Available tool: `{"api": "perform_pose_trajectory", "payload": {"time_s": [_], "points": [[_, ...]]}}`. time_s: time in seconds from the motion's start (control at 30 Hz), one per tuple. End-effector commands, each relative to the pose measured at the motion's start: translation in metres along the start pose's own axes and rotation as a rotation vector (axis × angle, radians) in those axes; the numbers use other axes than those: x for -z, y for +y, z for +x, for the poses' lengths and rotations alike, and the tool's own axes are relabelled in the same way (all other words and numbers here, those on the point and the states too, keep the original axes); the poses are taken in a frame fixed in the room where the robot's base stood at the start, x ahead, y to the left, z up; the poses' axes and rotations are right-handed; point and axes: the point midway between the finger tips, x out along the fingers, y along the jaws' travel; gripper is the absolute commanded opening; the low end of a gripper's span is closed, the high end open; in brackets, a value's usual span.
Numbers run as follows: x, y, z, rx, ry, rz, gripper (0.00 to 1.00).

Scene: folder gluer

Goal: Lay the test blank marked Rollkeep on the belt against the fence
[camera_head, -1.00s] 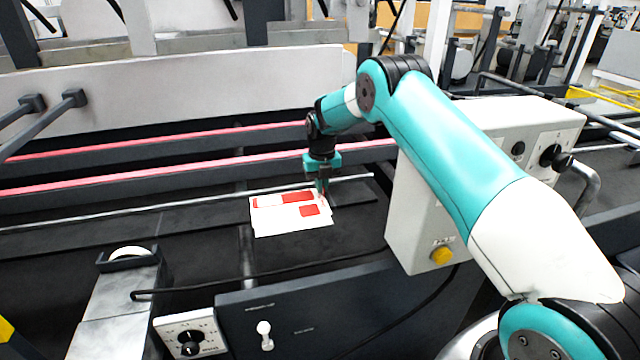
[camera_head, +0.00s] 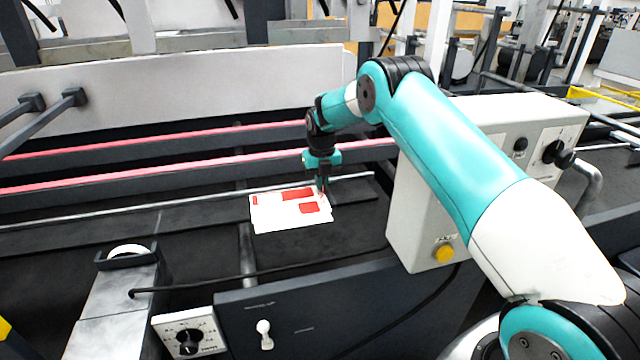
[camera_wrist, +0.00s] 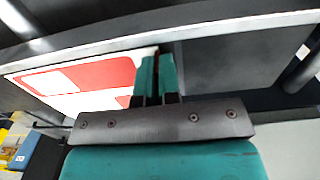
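The test blank (camera_head: 275,218) is a flat white sheet with red patches, low over the dark belt (camera_head: 300,255); its lettering is too small to read. Its far edge lines up with the thin metal rail (camera_head: 200,203), which looks like the fence; I cannot tell if they touch. My gripper (camera_head: 322,190) points down at the blank's right end. In the wrist view, its two teal fingers (camera_wrist: 157,78) are nearly closed with the blank's edge (camera_wrist: 85,82) at them, and it looks pinched there. The rail (camera_wrist: 220,28) runs just beyond the blank. Whether the blank lies flat is unclear.
A grey control box (camera_head: 425,225) with a yellow button stands right of the blank. A metal bracket (camera_head: 120,300) and a panel with a dial (camera_head: 188,335) are at the front left. A dark cable crosses in front. The belt left of the blank is clear.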

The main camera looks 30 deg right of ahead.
Motion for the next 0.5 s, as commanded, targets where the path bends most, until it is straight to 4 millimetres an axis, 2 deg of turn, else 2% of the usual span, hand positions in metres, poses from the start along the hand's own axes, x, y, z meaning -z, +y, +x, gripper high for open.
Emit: {"api": "perform_pose_trajectory", "payload": {"time_s": [0.5], "points": [[-0.0041,-0.0001,0.0007,-0.001,-0.001,0.0,0.0]]}}
